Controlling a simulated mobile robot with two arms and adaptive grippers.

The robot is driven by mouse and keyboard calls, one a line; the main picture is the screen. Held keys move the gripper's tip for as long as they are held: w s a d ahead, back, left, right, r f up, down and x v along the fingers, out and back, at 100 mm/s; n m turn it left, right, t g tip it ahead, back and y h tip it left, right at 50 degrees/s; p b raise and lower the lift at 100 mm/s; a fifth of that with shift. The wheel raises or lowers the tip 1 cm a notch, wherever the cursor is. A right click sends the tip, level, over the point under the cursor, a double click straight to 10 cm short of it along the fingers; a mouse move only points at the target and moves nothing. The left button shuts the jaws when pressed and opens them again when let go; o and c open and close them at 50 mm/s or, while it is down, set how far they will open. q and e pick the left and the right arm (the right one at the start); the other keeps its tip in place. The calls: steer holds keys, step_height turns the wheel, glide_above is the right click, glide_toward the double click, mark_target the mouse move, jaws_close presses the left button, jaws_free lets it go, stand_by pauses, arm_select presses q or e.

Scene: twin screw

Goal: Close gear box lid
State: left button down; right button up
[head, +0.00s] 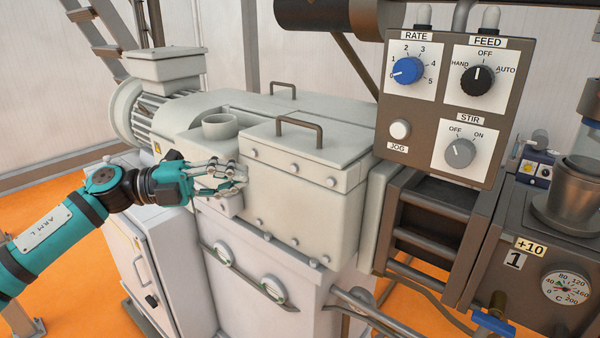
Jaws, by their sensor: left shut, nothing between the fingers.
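The gear box (290,215) is a cream metal housing in the middle of the head view. Its flat lid (340,147) lies level on top, with a brown bar handle (299,124) standing on it. No gap shows between lid and box from here. My left gripper (240,177) is shut and empty in front of the box's left front side, below the lid's edge. Whether its fingers touch the housing I cannot tell. My right gripper is out of view.
A round open port (220,126) stands left of the lid. A motor (145,115) is behind it at the left. A control panel (440,105) with knobs hangs at the right, close to the lid. A dark open-topped trough (440,195) lies below the panel.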

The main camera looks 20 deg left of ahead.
arm_select(q)
steer(key=shift+m, duration=0.3)
steer(key=p+x, duration=0.2)
steer(key=x, duration=0.2)
steer(key=p+x, duration=0.2)
steer(key=x, duration=0.2)
steer(key=w+f+p+x, duration=0.1)
steer(key=p+x, duration=0.1)
steer(key=x, duration=0.3)
steer(key=shift+w+a+p, duration=0.1)
steer(key=shift+a+p, duration=0.15)
steer(key=shift+p, duration=0.15)
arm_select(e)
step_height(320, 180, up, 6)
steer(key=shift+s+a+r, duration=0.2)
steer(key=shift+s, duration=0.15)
